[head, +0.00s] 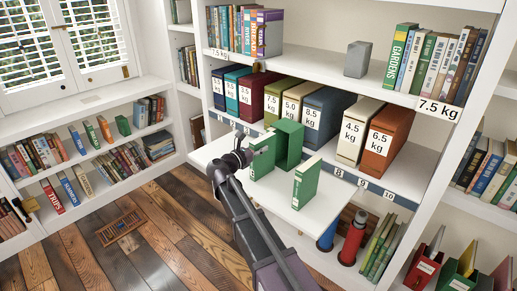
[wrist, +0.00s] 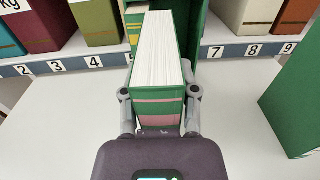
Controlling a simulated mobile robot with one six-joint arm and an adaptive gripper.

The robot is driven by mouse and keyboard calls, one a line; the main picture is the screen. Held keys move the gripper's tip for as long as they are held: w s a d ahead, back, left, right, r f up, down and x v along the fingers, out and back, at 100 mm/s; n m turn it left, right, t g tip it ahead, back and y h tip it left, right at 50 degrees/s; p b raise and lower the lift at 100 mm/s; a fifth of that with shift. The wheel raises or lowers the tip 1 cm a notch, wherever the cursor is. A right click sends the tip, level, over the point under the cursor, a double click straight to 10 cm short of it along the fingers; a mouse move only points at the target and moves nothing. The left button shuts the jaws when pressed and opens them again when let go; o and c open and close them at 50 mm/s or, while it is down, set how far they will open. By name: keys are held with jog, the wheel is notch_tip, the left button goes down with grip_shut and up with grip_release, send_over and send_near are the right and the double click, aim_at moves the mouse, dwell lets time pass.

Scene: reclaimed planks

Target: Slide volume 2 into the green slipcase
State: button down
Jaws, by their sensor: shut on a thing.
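My gripper (head: 247,158) is shut on a green book (head: 263,157) with white pages. In the wrist view the held book (wrist: 160,60) stands between my fingers, pages up, pink bands low on its near end. I cannot read a volume number on it. The green slipcase (head: 289,141) stands upright on the white pull-out board, just beyond the held book. In the wrist view the slipcase (wrist: 196,32) is mostly hidden behind the book. A green spine with yellow bands (wrist: 133,32) shows beside it at the left. I cannot tell whether the held book's far end is inside the slipcase.
Another green book (head: 306,182) stands on the white board (head: 240,183), right of the slipcase; it shows at the right in the wrist view (wrist: 295,100). Behind is a shelf with weight-labelled boxes, including an orange one (head: 387,137), above a numbered strip. The board's left part is clear.

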jog(key=shift+w+d, duration=0.1)
jog(key=shift+d, duration=0.05)
jog(key=shift+c, duration=1.5)
grip_release()
jog(key=v, duration=1.2)
jog(key=shift+w, duration=0.1)
